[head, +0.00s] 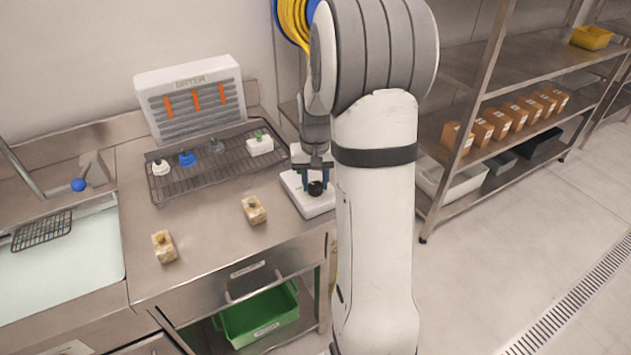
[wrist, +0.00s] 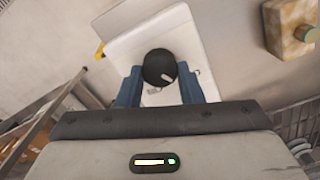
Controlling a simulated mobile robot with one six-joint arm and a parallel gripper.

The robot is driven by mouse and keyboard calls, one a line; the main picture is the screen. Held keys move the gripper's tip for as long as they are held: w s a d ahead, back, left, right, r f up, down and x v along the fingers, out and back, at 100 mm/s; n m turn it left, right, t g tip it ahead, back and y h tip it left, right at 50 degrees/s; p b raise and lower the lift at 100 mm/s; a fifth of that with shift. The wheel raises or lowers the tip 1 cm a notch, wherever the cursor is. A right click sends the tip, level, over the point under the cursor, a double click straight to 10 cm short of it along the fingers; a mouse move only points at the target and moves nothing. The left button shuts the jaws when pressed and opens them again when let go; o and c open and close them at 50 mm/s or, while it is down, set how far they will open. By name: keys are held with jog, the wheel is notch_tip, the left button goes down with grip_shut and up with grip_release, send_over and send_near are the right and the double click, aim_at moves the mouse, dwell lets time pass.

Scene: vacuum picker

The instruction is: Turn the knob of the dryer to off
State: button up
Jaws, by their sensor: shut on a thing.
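The dryer knob (head: 316,188) is a round black knob on a white base plate (head: 292,187) at the right end of the steel counter. In the wrist view the knob (wrist: 160,68) has a pale mark on its face, pointing to the lower right. My gripper (head: 315,180) reaches down over it. In the wrist view the blue fingers of my gripper (wrist: 160,82) are shut on the knob, one on each side. Small print on the base plate (wrist: 125,52) is partly hidden and too small to read. The white panel marked DRYER (head: 190,95) stands behind the rack.
A wire rack (head: 172,192) holds several small fittings left of the knob. Two tan blocks (head: 254,210) (head: 163,246) lie on the counter's front part. A sink (head: 65,250) is at left. Metal shelves (head: 500,70) with orange boxes stand at right.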

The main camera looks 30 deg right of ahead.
aim_at(315, 184)
jog(key=shift+n, duration=0.6)
jog(key=o, duration=1)
jog(key=shift+c, duration=0.2)
jog(key=shift+r, duration=3.9)
